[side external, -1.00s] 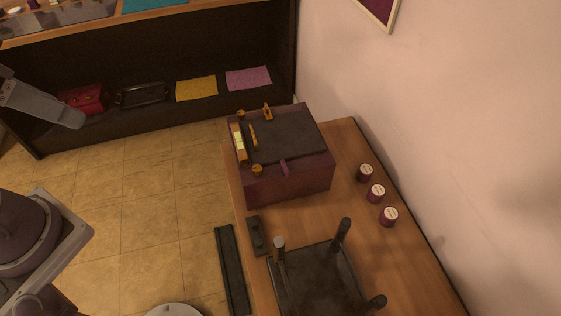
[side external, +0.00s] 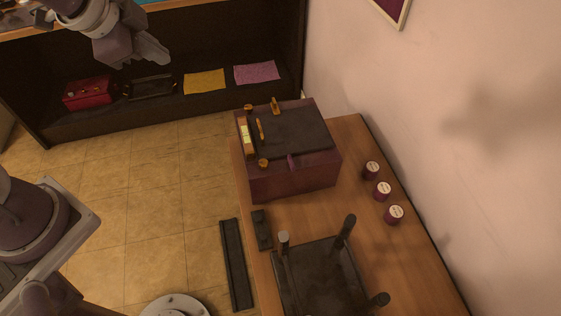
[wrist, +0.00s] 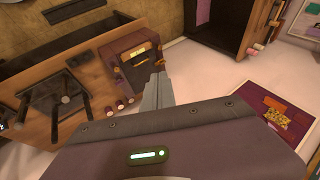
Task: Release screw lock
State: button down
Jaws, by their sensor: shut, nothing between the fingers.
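A dark purple box (side external: 300,182) with a black top panel (side external: 298,137) stands on the wooden table. Small brass fittings sit on its top: a round knob at the near left corner (side external: 264,163), another at the far left (side external: 248,107), and an upright brass piece (side external: 275,106) at the back. I cannot tell which is the screw lock. The box also shows in the wrist view (wrist: 128,65). My gripper (side external: 155,58) is shut and empty, in the air up and left of the box, well apart from it. Its shut fingers also show in the wrist view (wrist: 157,92).
Several small labelled jars, one of them (side external: 382,190), stand right of the box. A black upturned stool-like frame (side external: 322,278) lies at the table's front. A dark shelf (side external: 160,118) at the back holds a red bag (side external: 88,93) and cloths. The air between gripper and box looks clear.

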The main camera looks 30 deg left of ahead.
jog(key=w+d+f+m+h, duration=0.1)
jog(key=w+f+m, duration=0.5)
jog(key=f, duration=0.2)
jog(key=s+d+f+m+h, duration=0.1)
jog(key=d+f+m+h, duration=0.2)
jog(key=f, duration=0.6)
jog(key=s+d+f+m+h, duration=0.1)
jog(key=d+f+m+h, duration=0.2)
jog(key=d+f+m, duration=0.3)
notch_tip(320, 180, down, 4)
jog(key=shift+s+f+m+h, duration=0.25)
jog(key=shift+s+m+h, duration=0.05)
jog(key=shift+m, duration=0.9)
jog(key=shift+d, duration=0.15)
send_near(290, 167)
notch_tip(290, 167, down, 3)
jog(key=shift+f, duration=0.25)
jog(key=shift+w+d+f, duration=0.15)
jog(key=shift+w+d, duration=1.35)
jog(key=shift+w, duration=0.15)
